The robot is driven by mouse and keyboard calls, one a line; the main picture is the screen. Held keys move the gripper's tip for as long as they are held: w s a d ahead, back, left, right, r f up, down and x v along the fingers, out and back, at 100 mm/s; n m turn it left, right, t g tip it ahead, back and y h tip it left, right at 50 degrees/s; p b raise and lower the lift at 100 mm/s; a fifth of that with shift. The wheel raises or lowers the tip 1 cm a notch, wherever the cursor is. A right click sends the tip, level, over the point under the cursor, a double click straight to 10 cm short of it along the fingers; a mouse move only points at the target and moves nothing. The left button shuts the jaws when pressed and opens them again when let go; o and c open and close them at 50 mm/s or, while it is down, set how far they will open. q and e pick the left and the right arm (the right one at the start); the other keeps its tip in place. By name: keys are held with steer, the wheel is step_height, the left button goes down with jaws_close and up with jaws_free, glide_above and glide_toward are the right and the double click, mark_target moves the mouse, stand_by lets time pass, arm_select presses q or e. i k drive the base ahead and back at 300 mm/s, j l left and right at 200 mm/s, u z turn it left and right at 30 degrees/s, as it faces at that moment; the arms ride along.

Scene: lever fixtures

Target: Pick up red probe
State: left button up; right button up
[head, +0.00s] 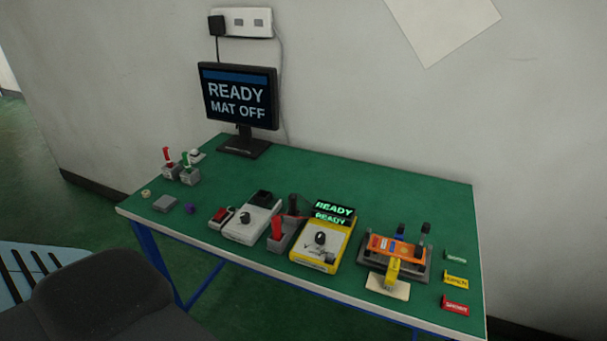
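A red upright handle that looks like the red probe (277,228) stands in a grey holder (287,241) near the front middle of the green table. A black probe (293,205) stands behind it in the same holder. The yellow meter (338,245) with a dial and a lit READY display is just right of the holder. The red probe's lower end is hidden in the holder. Neither of my grippers shows in the head view, and nothing is touching the probe.
A white device (247,222) stands left of the holder. An orange board (392,246) on a dark fixture is at the right, beside small label blocks (456,281). A monitor (238,97) stands at the back. The table's back middle (340,180) is clear. A dark chair-like shape (100,295) is in front.

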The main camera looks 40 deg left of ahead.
mark_target(276, 221)
steer(key=u, duration=1.25)
